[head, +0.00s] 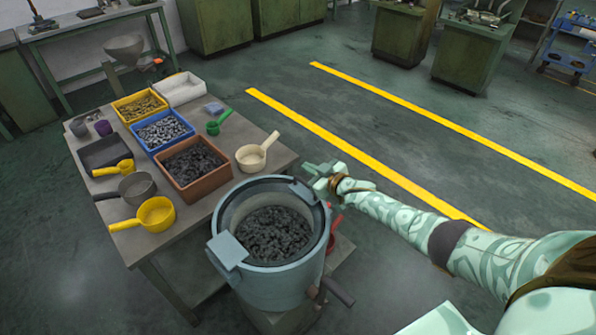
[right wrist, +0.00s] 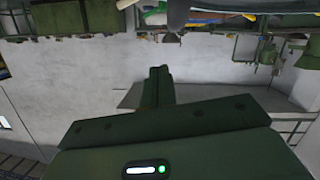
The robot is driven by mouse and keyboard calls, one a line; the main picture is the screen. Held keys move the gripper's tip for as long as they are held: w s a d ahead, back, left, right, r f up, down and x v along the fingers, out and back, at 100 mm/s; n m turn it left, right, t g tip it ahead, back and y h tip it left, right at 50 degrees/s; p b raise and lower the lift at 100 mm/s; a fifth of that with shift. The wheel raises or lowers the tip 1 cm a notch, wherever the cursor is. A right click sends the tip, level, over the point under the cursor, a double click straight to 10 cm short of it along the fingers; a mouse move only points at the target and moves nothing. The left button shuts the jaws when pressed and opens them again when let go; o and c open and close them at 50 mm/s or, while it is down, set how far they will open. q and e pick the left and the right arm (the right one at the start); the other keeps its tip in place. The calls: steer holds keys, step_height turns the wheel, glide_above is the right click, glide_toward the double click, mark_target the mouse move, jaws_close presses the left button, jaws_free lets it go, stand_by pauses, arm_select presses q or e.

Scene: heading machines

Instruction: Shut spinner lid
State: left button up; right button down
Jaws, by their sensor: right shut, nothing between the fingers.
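The spinner (head: 270,275) is a grey-blue round drum at the table's front right corner. Its top is open and dark grey pieces (head: 275,234) show inside. A pale plate (head: 228,250) sits on its near left rim. A dark curved piece (head: 309,192) at the far right rim may be part of the lid; I cannot clearly make out the lid. My right gripper (head: 315,174) is shut and empty, just beyond that rim; I cannot tell whether it touches. Its shut fingers show in the right wrist view (right wrist: 160,88). My left gripper is not in view.
The table (head: 205,222) left of the spinner holds an orange-brown bin (head: 206,186), a blue bin (head: 180,144), a yellow bin (head: 126,104) and several scoops, including a cream one (head: 248,158). A red handle (head: 334,232) shows beside the drum.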

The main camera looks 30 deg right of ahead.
steer(key=shift+m, duration=0.6)
steer(key=f+b, duration=0.1)
steer(key=f, duration=0.1)
steer(key=d+f+b, duration=0.1)
steer(key=f+b, duration=0.1)
steer(key=f, duration=0.1)
steer(key=f+b, duration=0.2)
steer(key=shift+w+d+f, duration=0.15)
steer(key=shift+w+d, duration=0.1)
steer(key=shift+w, duration=0.05)
steer(key=shift+d+f+b, duration=0.1)
steer(key=shift+f+b, duration=0.4)
steer(key=shift+b, duration=0.1)
steer(key=shift+s+f, duration=0.1)
steer(key=shift+f, duration=0.05)
